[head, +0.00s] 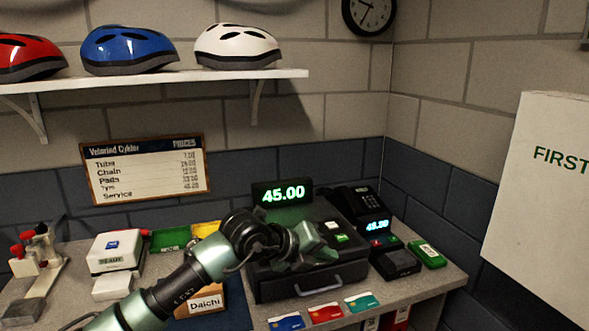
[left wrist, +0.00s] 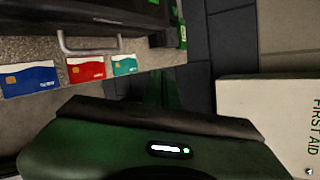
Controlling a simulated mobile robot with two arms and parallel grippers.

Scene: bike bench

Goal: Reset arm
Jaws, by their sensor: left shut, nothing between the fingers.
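My left arm comes in from the lower left of the head view. Its gripper (head: 318,246) is in front of the black cash register (head: 275,285), over its top right part, and looks shut and empty. I cannot tell whether it touches the register. In the left wrist view the dark green body of the same gripper (left wrist: 160,140) fills the bottom, with the register's drawer handle (left wrist: 95,45) beyond it. My right gripper is in neither view.
The register display (head: 283,193) reads 45.00. A card terminal (head: 392,262) stands to its right. Blue (head: 287,321), red (head: 326,312) and teal (head: 361,302) cards lie along the counter's front. A white first-aid box (head: 535,200) juts out at right. Helmets sit on a shelf (head: 150,83) above.

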